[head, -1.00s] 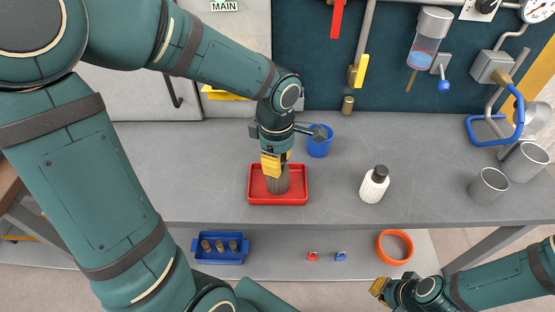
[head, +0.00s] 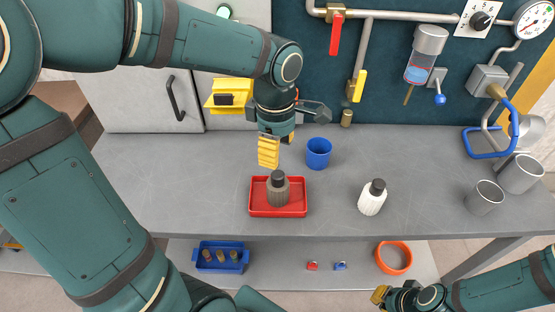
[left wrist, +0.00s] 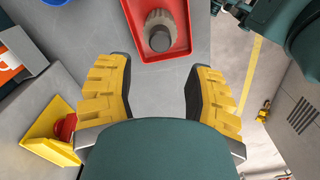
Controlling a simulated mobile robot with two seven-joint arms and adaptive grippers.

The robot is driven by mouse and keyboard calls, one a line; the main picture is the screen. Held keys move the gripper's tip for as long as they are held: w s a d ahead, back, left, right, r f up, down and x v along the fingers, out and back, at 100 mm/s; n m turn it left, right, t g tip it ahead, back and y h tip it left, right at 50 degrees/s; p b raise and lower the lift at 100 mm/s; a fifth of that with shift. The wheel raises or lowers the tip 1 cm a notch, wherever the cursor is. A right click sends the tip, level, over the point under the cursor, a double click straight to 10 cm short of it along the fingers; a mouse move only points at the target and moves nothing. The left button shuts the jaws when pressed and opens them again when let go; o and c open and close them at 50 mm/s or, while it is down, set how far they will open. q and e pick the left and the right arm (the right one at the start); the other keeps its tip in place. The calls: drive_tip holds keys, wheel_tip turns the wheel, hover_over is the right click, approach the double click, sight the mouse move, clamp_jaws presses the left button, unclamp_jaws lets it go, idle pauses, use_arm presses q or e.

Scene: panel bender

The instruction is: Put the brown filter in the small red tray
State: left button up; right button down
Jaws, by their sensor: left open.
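The brown filter (head: 278,188), a ribbed grey-brown body with a dark cap, stands upright in the small red tray (head: 257,210) on the workbench. In the left wrist view the filter (left wrist: 160,32) also shows inside the red tray (left wrist: 179,50), beyond the fingertips. My left gripper (head: 277,154) is open and empty above the tray, apart from the filter; its spread yellow fingers show in the left wrist view (left wrist: 158,75). My right gripper (head: 379,294) is at the bottom right, away from the tray; its finger opening is unclear.
A blue cup (head: 318,153) stands behind the tray. A white bottle-like filter (head: 372,197) and two metal cups (head: 484,198) stand to the right. The bench's left part is clear.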

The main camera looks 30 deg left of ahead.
use_arm(q)
wheel_tip(320, 180, up, 4)
drive_tip(key=shift+f, duration=0.25)
idle(0.5)
